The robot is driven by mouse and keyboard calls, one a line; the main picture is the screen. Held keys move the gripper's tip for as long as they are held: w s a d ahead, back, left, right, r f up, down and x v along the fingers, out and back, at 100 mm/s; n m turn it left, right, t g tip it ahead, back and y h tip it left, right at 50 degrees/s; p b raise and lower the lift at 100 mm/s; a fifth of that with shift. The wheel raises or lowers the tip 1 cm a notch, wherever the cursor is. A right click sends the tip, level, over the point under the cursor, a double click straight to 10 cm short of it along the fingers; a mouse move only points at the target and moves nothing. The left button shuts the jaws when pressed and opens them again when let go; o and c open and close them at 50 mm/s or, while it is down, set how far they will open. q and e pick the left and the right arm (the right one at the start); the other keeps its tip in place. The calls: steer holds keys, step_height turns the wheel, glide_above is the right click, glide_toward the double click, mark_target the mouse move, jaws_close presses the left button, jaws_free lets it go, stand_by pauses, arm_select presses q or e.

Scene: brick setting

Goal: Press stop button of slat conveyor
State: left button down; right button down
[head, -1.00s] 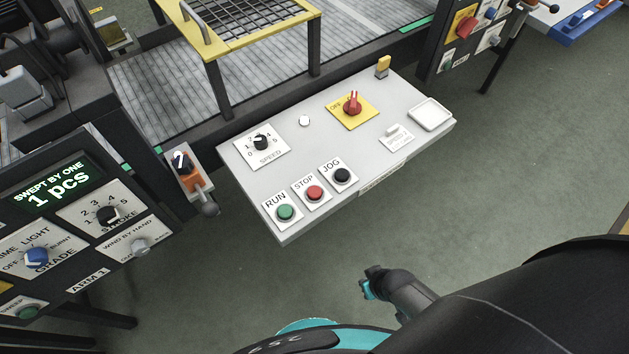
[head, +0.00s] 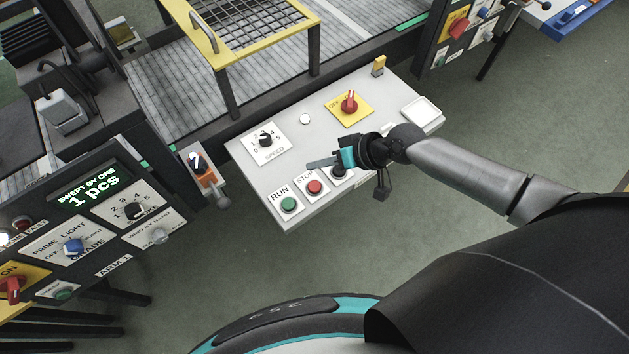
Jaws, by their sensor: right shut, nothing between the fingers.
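The red stop button (head: 315,187) sits on a white label plate marked STOP on the light grey control panel (head: 258,184). The green run button (head: 289,204) is to its left and the black jog button (head: 338,171) to its right, partly covered. My right gripper (head: 312,164) is over the panel, shut and empty, its fingers pointing left. Its fingertips show just above the STOP plate in the picture. I cannot tell how high above the panel they are. The stop button's top is uncovered. My left gripper is not in view.
The panel also carries a speed dial (head: 264,139), a white lamp (head: 305,119) and a red switch on a yellow plate (head: 349,102). The slat conveyor (head: 190,95) with a yellow-framed grid (head: 262,32) lies behind. A dark control box (head: 118,205) stands at left.

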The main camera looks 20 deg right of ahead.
mark_target(319, 188)
steer(key=shift+w+d+r, duration=0.15)
stand_by(0.3)
step_height(319, 188, down, 9)
steer(key=b, duration=0.8)
stand_by(1.7)
steer(key=shift+f+b, duration=0.35)
steer(key=shift+b, duration=0.1)
steer(key=shift+f+b, duration=0.45)
steer(key=shift+f, duration=0.05)
stand_by(0.5)
steer(key=shift+r, duration=0.15)
steer(key=shift+r+p, duration=0.75)
steer(key=shift+p, duration=0.1)
